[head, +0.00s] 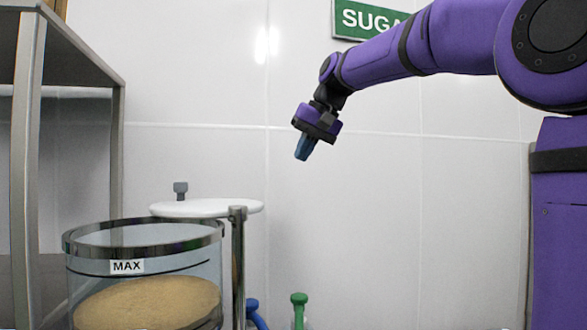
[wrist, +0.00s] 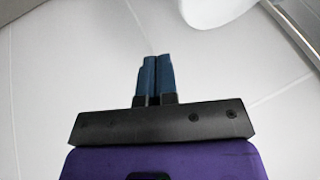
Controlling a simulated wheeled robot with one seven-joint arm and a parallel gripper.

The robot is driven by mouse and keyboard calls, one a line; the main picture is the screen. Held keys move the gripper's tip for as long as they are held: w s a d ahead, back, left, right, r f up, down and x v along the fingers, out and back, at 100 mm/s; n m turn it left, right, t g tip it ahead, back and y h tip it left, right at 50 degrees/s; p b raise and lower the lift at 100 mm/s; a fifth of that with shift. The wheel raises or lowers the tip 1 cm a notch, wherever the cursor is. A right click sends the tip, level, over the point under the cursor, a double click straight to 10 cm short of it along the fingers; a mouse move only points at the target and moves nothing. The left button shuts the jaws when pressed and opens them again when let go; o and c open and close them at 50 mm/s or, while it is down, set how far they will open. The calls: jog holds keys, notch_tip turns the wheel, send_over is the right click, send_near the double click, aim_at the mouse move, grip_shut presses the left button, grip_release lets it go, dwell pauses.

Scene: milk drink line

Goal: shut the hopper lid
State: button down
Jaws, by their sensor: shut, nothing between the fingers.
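The hopper (head: 145,275) is a clear round container with a dark metal rim at the lower left of the head view. It holds tan powder that lies below the MAX label (head: 127,266). The hopper lid (head: 206,208) is a white disc with a grey knob (head: 180,190); it is swung off behind the hopper's right side, by a metal post (head: 238,265), so the hopper mouth is uncovered. My gripper (head: 303,151) is up and to the right of the lid, apart from it, pointing down. Its blue fingers (wrist: 157,78) are together and empty in the wrist view.
A grey metal shelf frame (head: 118,160) stands at the left. A blue handle (head: 254,312) and a green handle (head: 299,305) rise at the bottom, right of the post. A green sugar sign (head: 365,20) hangs on the white tiled wall (head: 450,200). The space beneath my gripper looks clear.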

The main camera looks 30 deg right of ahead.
aim_at(172, 205)
jog(key=w+a+f, duration=0.4)
jog(key=a+f, duration=0.2)
jog(key=f, duration=0.3)
jog(key=shift+w+f, duration=0.2)
jog(key=shift+w, duration=0.1)
jog(key=shift+w+a, duration=0.1)
